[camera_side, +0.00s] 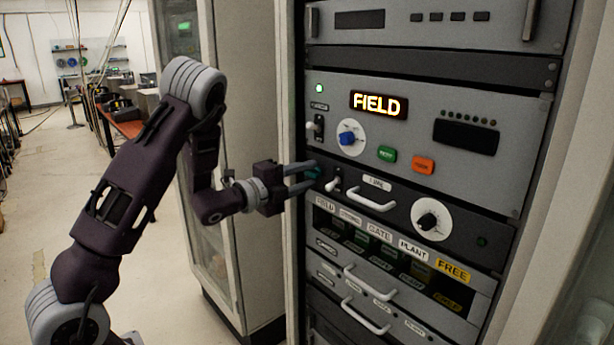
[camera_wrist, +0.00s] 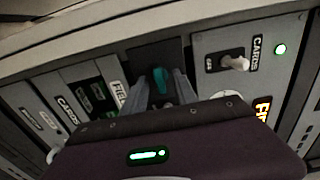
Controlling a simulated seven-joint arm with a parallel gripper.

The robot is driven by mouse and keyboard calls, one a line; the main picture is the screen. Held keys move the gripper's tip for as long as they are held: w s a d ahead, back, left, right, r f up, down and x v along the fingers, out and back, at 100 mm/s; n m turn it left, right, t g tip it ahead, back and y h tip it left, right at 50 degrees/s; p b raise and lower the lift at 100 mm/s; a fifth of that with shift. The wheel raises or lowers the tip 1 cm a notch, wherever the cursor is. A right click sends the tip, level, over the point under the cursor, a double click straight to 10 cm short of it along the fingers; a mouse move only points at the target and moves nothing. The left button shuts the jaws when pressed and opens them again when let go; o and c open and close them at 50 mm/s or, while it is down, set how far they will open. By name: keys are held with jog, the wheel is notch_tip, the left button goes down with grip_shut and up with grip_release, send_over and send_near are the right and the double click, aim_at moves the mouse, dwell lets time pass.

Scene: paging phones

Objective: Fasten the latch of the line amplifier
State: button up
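The line amplifier (camera_side: 400,203) is a dark drawer panel with a white label, a pale handle and a round knob. Its latch, a small teal lever (camera_side: 314,172), is at the panel's left end. In the wrist view the teal latch (camera_wrist: 161,82) shows between my two fingers. My gripper (camera_side: 305,180) is open, fingers pointing at the panel, one above the other in the side view. The fingertips are at the latch; I cannot tell whether they touch it. The latch's base is partly hidden by the fingers.
A white toggle (camera_side: 333,185) sits just right of the latch. Above are a blue knob (camera_side: 348,138), green and orange buttons and a lit FIELD sign (camera_side: 379,104). Below are labelled card slots (camera_side: 375,240) and more handles. The floor left of the rack is open.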

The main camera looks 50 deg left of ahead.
jog(key=shift+w, duration=0.3)
grip_shut()
jog(key=shift+n, duration=0.3)
jog(key=n, duration=0.3)
jog(key=shift+n, duration=0.4)
jog(key=n, duration=0.4)
jog(key=shift+n, duration=0.3)
jog(key=n, duration=0.4)
jog(key=shift+n, duration=2.4)
